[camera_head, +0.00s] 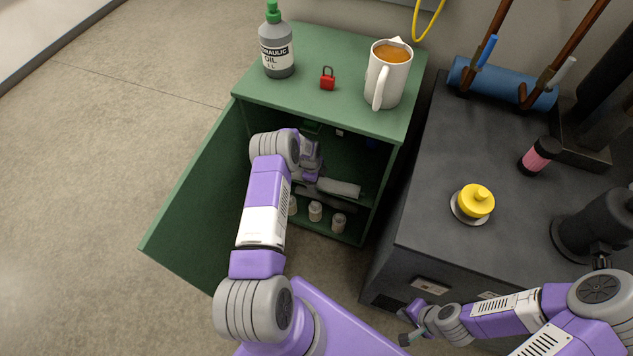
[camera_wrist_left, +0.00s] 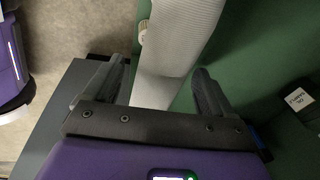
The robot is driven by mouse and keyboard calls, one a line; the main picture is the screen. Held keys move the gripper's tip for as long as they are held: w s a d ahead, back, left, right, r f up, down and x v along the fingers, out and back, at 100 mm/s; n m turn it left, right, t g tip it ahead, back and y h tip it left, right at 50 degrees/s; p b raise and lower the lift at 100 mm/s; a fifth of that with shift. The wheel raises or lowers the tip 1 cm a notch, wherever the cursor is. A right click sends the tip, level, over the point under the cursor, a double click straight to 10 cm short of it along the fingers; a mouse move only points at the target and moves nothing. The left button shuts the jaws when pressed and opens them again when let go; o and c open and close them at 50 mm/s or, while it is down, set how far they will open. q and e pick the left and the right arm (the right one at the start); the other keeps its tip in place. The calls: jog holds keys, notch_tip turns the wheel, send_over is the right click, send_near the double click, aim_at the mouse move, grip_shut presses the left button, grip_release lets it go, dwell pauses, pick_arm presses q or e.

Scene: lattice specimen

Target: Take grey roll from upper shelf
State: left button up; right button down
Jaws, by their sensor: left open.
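The green cabinet (camera_head: 190,190) stands with its door swung open to the left. The grey roll (camera_head: 340,188) lies on its upper shelf. My left arm reaches into the cabinet, and my left gripper (camera_head: 315,181) is at the roll's left end, partly hidden by the arm. In the left wrist view the light grey roll (camera_wrist_left: 178,45) runs between the two dark fingers of the left gripper (camera_wrist_left: 160,85). The fingers are apart, one on each side of the roll. My right gripper (camera_head: 410,323) is outside, low by the dark bench's front; its opening is unclear.
An oil bottle (camera_head: 277,48), red padlock (camera_head: 327,79) and mug (camera_head: 388,75) stand on the cabinet top. Small jars (camera_head: 315,211) stand on the lower shelf. The dark bench (camera_head: 440,180) at right bears a yellow knob (camera_head: 476,200). The floor at left is clear.

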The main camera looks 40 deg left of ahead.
pick_arm(q)
jog(key=c, duration=1.2)
jog(key=shift+r, duration=0.15)
